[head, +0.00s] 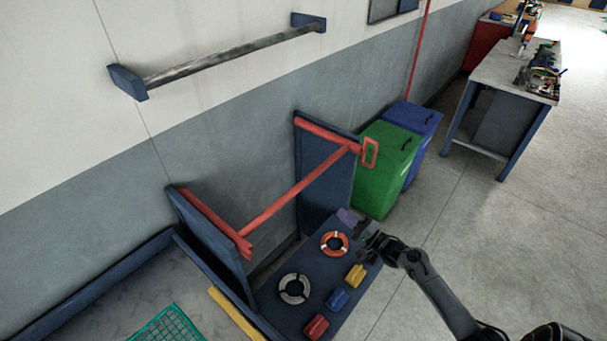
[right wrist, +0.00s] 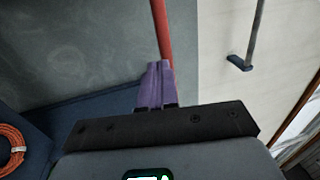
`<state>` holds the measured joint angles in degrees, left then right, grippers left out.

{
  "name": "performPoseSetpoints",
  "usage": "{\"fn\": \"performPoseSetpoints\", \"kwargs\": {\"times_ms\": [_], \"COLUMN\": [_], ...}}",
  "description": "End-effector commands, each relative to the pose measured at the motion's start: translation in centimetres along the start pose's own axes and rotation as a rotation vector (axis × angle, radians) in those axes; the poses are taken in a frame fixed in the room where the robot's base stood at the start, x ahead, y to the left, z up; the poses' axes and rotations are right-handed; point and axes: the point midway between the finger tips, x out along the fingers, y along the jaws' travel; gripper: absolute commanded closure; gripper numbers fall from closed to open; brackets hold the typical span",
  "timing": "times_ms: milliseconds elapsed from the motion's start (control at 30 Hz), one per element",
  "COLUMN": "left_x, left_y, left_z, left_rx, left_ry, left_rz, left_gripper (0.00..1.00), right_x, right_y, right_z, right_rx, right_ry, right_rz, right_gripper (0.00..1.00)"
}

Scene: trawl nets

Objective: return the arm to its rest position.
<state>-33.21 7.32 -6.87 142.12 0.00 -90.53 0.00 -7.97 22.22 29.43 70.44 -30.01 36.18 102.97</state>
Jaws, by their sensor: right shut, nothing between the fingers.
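My right gripper (head: 346,216) has purple fingers and is over the far right end of a dark blue bench top (head: 272,318). Its arm comes in from the lower right. In the right wrist view the purple fingers (right wrist: 154,86) are pressed together with nothing between them. Beyond them a red bar (right wrist: 162,35) runs upward. My left gripper is in neither view.
An orange-and-white ring (head: 334,244), a grey ring (head: 294,289) and yellow (head: 356,275), blue (head: 337,300) and red (head: 316,326) blocks lie on the bench top. Red rails (head: 300,190) stand behind. Green (head: 384,168) and blue (head: 420,124) bins are right.

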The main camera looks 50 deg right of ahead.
Motion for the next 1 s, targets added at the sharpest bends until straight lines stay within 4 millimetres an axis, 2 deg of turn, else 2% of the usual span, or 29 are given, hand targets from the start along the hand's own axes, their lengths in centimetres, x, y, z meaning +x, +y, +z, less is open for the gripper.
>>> {"fn": "performPoseSetpoints", "kwargs": {"times_ms": [167,267,367,467,500,600,700,800,900,1000], "left_x": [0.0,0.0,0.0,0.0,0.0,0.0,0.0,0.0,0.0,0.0], "left_y": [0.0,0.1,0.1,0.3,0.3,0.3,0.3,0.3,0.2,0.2], "left_z": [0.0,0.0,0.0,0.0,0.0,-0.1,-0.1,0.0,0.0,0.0], "left_rx": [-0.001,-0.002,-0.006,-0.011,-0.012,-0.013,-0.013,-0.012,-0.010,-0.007], "left_ry": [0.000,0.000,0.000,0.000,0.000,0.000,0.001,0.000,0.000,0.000], "left_rz": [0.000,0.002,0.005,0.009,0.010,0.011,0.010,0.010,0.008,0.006], "left_gripper": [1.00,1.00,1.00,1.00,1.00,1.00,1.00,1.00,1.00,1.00], "right_x": [-1.8,-3.5,-4.6,-4.9,-4.9,-4.9,-5.1,-5.6,-6.6,-7.9], "right_y": [1.2,3.2,4.2,4.8,5.0,5.3,4.9,3.9,2.3,0.4], "right_z": [0.3,1.9,6.2,11.9,14.5,20.5,25.2,29.0,31.8,33.8], "right_rx": [0.007,0.030,0.053,0.057,0.031,-0.096,-0.258,-0.430,-0.597,-0.758], "right_ry": [0.002,-0.010,-0.068,-0.132,-0.154,-0.200,-0.240,-0.287,-0.349,-0.434], "right_rz": [0.028,0.068,0.086,0.126,0.162,0.273,0.382,0.492,0.603,0.712], "right_gripper": [1.00,1.00,1.00,1.00,1.00,1.00,1.00,1.00,1.00,1.00]}}
